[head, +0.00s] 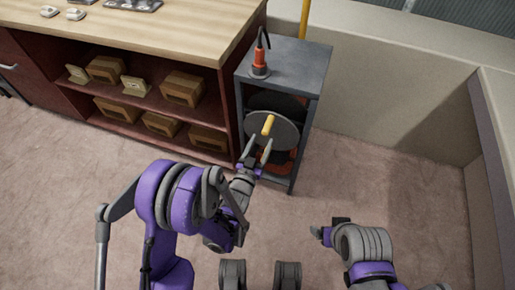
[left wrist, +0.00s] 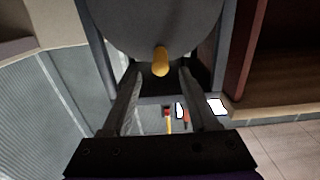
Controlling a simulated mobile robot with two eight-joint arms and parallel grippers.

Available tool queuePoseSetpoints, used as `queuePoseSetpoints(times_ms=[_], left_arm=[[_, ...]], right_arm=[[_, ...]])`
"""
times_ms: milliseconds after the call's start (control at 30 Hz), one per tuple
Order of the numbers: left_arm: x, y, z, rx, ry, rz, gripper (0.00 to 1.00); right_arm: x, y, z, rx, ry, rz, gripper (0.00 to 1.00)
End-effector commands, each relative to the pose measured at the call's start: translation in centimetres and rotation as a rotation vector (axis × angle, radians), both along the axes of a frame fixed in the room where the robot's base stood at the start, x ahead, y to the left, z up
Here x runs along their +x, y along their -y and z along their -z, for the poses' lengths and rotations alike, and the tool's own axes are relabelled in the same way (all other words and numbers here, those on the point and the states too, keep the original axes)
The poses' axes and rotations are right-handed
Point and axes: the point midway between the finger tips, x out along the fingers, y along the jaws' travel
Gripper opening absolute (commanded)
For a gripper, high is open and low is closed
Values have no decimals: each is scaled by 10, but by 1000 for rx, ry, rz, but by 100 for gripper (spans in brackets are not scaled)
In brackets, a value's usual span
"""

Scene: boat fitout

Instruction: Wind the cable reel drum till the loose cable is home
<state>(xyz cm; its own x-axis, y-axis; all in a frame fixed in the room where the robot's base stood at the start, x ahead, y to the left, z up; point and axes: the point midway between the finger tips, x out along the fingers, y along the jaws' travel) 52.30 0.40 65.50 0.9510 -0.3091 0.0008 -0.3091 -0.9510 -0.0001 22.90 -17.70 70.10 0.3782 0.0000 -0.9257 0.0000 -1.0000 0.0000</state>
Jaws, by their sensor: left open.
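The cable reel drum (head: 286,134) is a grey disc inside a dark grey open cabinet, with a yellow crank handle (head: 268,124) sticking out of its face. My left gripper (head: 258,151) is open just in front of the drum, close to the handle. In the left wrist view the drum (left wrist: 150,25) fills the top, and the handle (left wrist: 160,62) lies between and just beyond the open fingertips (left wrist: 158,75). I cannot tell whether they touch it. Orange-red cable (head: 274,160) shows behind and below the drum, partly hidden. My right gripper (head: 328,232) is low over the floor, its fingers hard to make out.
An orange-and-black tool (head: 260,62) stands on the cabinet top (head: 300,65). A wooden-topped workbench (head: 165,35) with boxes on its red-brown shelves is at the left. A pale wall (head: 390,90) closes the right and back. The carpet on the right is clear.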

Motion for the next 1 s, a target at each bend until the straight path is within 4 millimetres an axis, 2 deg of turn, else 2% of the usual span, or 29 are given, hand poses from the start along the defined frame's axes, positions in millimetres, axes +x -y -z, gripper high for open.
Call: queuePoseSetpoints(times_ms=[133,600,1000], left_arm=[[15,5,-1,0,0,0,60],[57,19,1,-1,-1,0,60],[69,23,0,0,-1,0,60]], right_arm=[[-1,0,-8,0,3,0,80],[-1,0,-5,0,2,0,80],[-1,0,-5,0,1,0,80]])
